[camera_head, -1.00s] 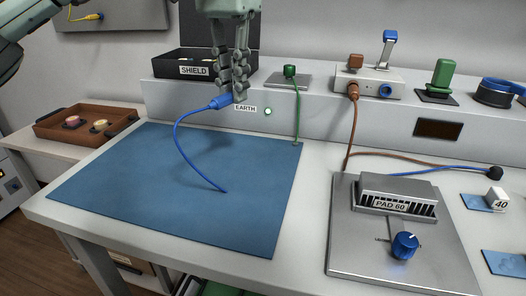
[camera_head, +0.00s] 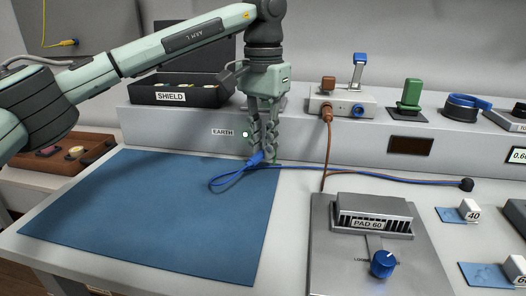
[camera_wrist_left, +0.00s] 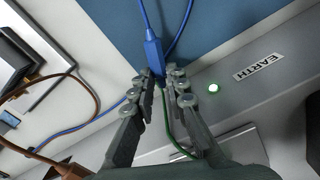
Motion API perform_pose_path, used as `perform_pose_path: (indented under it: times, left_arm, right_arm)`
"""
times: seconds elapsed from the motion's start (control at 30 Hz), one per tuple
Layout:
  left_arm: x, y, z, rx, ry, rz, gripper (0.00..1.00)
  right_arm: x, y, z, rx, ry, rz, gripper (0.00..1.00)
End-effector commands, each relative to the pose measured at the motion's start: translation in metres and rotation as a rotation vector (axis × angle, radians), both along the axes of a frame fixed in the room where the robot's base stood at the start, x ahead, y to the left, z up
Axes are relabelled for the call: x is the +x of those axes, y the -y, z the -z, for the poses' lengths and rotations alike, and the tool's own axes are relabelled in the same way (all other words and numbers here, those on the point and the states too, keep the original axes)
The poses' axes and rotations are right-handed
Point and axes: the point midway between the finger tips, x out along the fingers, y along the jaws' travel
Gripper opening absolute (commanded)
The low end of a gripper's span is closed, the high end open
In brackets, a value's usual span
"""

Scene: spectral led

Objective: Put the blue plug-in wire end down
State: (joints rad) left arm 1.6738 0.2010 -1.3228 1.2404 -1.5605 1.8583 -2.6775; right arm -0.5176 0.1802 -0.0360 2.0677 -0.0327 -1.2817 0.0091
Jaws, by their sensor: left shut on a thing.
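The blue plug-in wire end (camera_head: 256,159) is between the fingertips of my left gripper (camera_head: 264,152), which is shut on it. It is low, near the far right corner of the blue mat (camera_head: 150,215); I cannot tell whether it touches the mat. In the left wrist view the blue plug (camera_wrist_left: 153,55) points out from between the fingers (camera_wrist_left: 164,75). Its blue wire (camera_head: 222,183) loops over the mat, then runs right to a black round end (camera_head: 466,184). My right gripper is not in view.
A grey ledge with an EARTH label (camera_head: 222,132) stands behind the mat. A SHIELD box (camera_head: 180,95) and a metal unit (camera_head: 342,103) with a brown plug (camera_head: 327,113) stand on it. The PAD 60 block (camera_head: 370,212) is at right. The mat's middle is clear.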

Motion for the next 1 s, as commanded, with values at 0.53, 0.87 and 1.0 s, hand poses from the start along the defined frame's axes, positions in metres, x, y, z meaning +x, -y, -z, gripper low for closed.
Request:
perform_pose_path:
  times: [0.53, 0.87, 1.0]
  left_arm:
    - [0.000, 0.000, 0.026, 0.000, 0.000, -0.001, 0.15]
    - [0.000, 0.000, 0.025, 0.000, 0.000, -0.001, 0.35]
    - [0.000, 0.000, 0.023, 0.000, 0.000, -0.001, 0.35]
  right_arm:
    - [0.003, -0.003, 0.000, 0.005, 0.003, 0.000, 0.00]
    - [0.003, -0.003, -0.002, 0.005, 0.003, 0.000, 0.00]
    - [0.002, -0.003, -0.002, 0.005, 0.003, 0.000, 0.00]
